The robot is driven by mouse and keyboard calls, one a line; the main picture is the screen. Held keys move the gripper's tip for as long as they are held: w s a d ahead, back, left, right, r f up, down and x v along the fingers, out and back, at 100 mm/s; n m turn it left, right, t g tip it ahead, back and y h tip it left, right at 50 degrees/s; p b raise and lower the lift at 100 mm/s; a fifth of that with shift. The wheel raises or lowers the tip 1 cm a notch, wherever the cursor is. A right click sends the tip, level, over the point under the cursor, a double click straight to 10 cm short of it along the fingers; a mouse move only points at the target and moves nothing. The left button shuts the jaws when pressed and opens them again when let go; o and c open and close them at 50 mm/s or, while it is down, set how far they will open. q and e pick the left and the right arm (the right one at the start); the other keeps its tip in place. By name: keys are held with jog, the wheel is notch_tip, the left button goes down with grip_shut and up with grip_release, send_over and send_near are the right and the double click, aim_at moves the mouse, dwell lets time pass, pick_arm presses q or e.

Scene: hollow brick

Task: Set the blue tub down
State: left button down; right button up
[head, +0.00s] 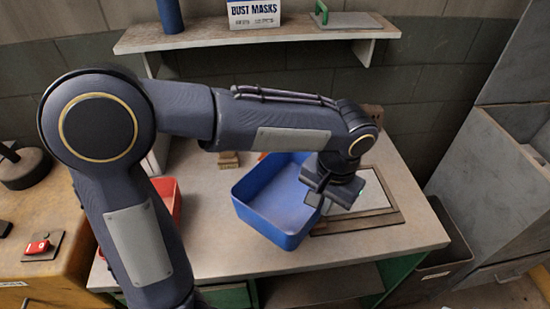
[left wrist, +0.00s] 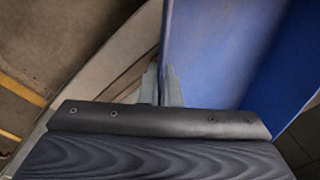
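The blue tub (head: 268,205) is open-topped and empty as far as I can see, over the middle of the grey table (head: 215,250). My left gripper (head: 318,199) is at the tub's right wall, pointing down. In the left wrist view, the two fingers (left wrist: 162,88) stand on either side of the tub's wall (left wrist: 205,55) and appear closed on it. I cannot tell whether the tub's base touches the table or hangs a little above it. My right gripper is not in view.
A framed board with a pale sheet (head: 372,197) lies right of the tub, partly under my gripper. A red bin (head: 172,196) shows at left behind my arm. A small brown block (head: 229,160) lies behind the tub. A shelf (head: 205,35) with a dust masks box (head: 254,13) hangs above.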

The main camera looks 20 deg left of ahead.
aim_at(270, 191)
pick_arm(q)
jog(key=a+f, duration=0.1)
jog(key=a, duration=0.1)
jog(key=w+a+f+p, duration=0.1)
jog(key=a, duration=0.2)
jog(key=a+f+p, duration=0.1)
jog(key=a, duration=0.2)
jog(key=shift+w+a+f, duration=0.2)
jog(key=shift+w+a, duration=0.05)
jog(key=shift+w, duration=0.15)
jog(key=a+f, duration=0.2)
jog(key=w+a+f, duration=0.1)
jog(key=a+f, duration=0.1)
jog(key=f, duration=0.1)
jog(key=shift+f, duration=0.1)
jog(key=shift+a+f+p, duration=0.35)
jog(key=shift+a+f, duration=0.1)
jog(key=shift+a, duration=0.05)
notch_tip(270, 191, down, 4)
jog(key=shift+w+a+r, duration=0.1)
jog(key=shift+w+r, duration=0.05)
jog(key=shift+r, duration=0.1)
